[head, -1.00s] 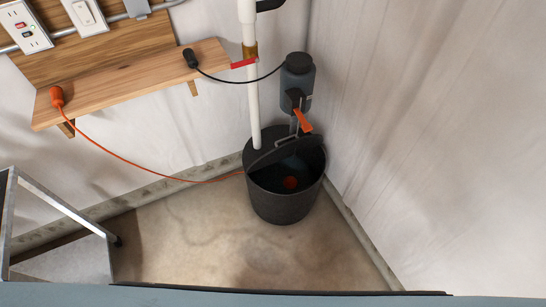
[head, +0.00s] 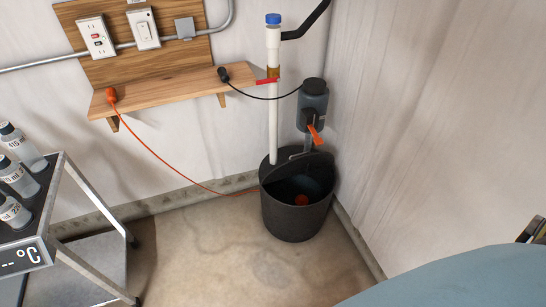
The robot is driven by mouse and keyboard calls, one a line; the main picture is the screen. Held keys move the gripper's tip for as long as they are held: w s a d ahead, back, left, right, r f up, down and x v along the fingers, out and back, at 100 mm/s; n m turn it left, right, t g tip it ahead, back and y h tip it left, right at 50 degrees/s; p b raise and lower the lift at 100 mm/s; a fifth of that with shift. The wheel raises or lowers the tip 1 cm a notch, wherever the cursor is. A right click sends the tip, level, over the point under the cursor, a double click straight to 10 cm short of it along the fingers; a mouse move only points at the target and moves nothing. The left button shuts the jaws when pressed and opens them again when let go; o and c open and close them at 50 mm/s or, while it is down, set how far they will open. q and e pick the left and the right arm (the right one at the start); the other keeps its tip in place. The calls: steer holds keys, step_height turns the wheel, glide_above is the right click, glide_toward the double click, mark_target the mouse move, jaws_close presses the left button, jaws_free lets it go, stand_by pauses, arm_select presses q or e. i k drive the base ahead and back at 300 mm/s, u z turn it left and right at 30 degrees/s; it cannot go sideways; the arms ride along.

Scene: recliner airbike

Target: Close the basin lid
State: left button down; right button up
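The basin (head: 292,216) is a round black bucket on the floor in the corner, in the head view. Its lid (head: 318,160) looks half raised at the back, and the front opening is uncovered. A red-orange round thing (head: 301,199) shows inside the dark interior. A white pipe (head: 273,125) runs down into the basin's back left. A grey pump-like unit (head: 312,104) with an orange lever (head: 316,135) stands above its back. Neither of my grippers is in view.
A wooden shelf (head: 170,91) with outlets above hangs on the left wall. An orange cord (head: 160,149) runs from it to the basin. A metal cart (head: 52,215) with several bottles stands at left. A blue-grey surface (head: 470,280) fills the lower right. The floor before the basin is clear.

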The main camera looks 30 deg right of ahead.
mark_target(298, 166)
steer(key=z, duration=0.05)
steer(key=i, duration=0.9)
steer(key=z, duration=0.6)
